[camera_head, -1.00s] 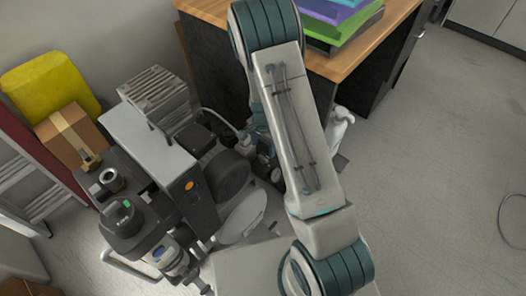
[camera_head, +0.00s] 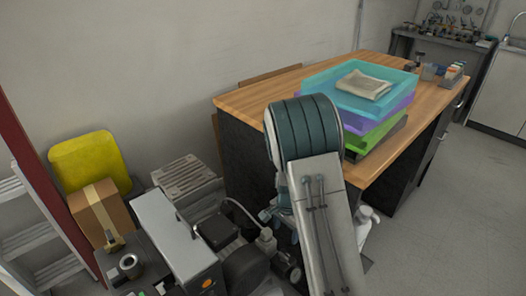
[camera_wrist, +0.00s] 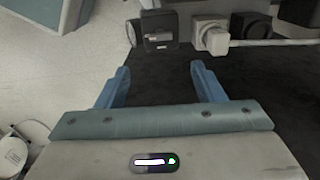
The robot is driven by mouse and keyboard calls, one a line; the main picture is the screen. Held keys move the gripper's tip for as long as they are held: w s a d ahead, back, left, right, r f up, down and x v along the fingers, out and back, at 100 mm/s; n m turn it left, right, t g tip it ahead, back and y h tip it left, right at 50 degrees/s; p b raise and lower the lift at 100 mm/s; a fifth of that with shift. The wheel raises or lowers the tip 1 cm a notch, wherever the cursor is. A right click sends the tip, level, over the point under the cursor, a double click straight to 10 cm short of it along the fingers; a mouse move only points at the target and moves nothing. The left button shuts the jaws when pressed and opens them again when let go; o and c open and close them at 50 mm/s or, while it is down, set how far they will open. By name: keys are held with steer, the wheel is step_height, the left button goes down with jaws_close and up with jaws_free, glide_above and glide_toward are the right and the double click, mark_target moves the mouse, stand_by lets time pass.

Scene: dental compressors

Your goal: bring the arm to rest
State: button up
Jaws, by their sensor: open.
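My gripper (camera_wrist: 160,85) shows in the wrist view with its two blue fingers spread wide apart and nothing between them. A dark surface lies beyond the fingers, with dark and pale box-shaped fittings (camera_wrist: 160,32) along the top. In the head view my arm rises from the bottom, in front of the wooden-topped desk (camera_head: 240,98).
Compressor equipment (camera_head: 180,240) stands crowded at the lower left, near a cardboard box (camera_head: 100,212), a yellow object (camera_head: 90,160) and a ladder (camera_head: 38,235). Stacked trays (camera_head: 345,95) with a folded cloth stand on the desk. Floor at the right (camera_head: 450,220) is clear.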

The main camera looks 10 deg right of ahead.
steer(key=s+r+n+t+y+p, duration=0.1)
steer(key=s+r+n+p, duration=0.25)
steer(key=r, duration=0.85)
steer(key=s+r+n+p, duration=0.2)
steer(key=s+r+p, duration=0.3)
steer(key=r, duration=0.8)
steer(key=s+r+n+t+h+p, duration=0.1)
steer(key=s+r+n+p, duration=0.4)
steer(key=s+r, duration=0.8)
steer(key=shift+d+r+t+p, duration=0.4)
steer(key=shift+r+p, duration=0.9)
steer(key=shift+p, duration=0.25)
steer(key=shift+a, duration=0.1)
